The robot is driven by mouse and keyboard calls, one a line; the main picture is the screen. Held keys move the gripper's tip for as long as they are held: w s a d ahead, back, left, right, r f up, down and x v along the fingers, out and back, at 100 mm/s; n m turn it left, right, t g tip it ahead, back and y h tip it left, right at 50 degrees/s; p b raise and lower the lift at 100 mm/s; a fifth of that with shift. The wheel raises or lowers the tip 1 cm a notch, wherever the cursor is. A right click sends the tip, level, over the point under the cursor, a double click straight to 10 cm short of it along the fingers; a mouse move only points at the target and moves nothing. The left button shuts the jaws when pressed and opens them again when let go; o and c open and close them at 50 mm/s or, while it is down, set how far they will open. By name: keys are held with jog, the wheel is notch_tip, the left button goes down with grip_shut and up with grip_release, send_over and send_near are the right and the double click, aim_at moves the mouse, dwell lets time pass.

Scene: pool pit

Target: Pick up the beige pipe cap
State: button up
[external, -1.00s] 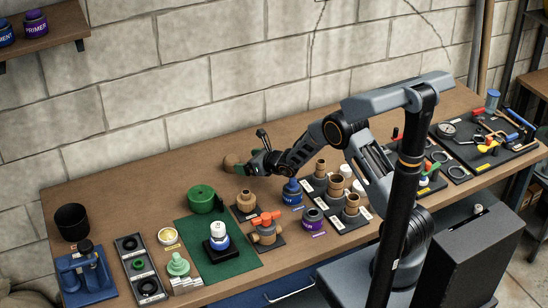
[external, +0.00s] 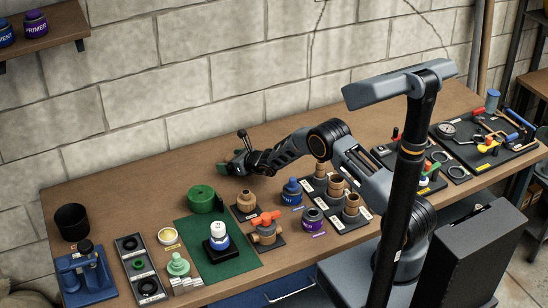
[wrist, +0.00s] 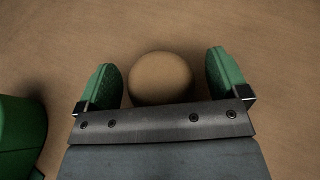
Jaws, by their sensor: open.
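The beige pipe cap (wrist: 160,80) is a smooth, rounded tan dome on the brown wooden bench. In the wrist view it sits between the two green finger pads of my gripper (wrist: 163,66), with a small gap on each side. My gripper is open and the lower edge of the cap is hidden behind the gripper's metal plate. In the external view my gripper (external: 234,164) is low over the back of the bench, and I cannot make out the cap behind it.
A green round part (external: 201,199) stands on the bench near my gripper and shows at the left of the wrist view (wrist: 18,133). A tan fitting (external: 245,202) and a blue jar (external: 292,191) stand in front. The bench (external: 135,190) is clear toward the back left.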

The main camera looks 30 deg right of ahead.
jog(key=c, duration=1)
jog(key=shift+r, duration=0.15)
